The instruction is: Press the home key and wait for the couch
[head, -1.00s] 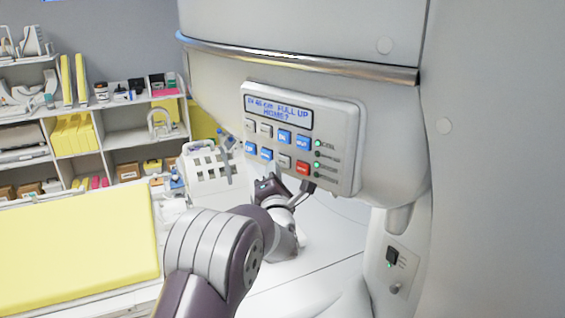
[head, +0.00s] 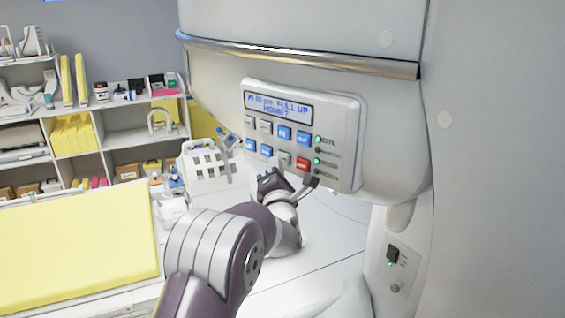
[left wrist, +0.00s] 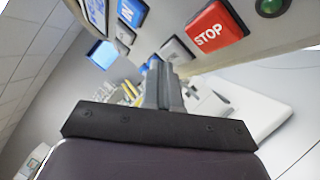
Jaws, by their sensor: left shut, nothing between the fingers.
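A pale control panel (head: 346,150) with two rows of keys is on the big white machine. Several keys are blue or grey; I cannot read which is the home key. My left gripper (head: 280,168) is shut and empty, just below the bottom row. In the left wrist view its fingers (left wrist: 162,75) point toward a grey key (left wrist: 176,50) and a blue one; contact cannot be told. My right gripper is out of view.
A white surface (head: 335,232) lies under the panel. A yellow padded top (head: 75,245) is at the left, with shelves (head: 120,107) of supplies behind. A white rack (head: 205,160) stands close left of my gripper. A small switch plate (head: 392,262) is at the lower right.

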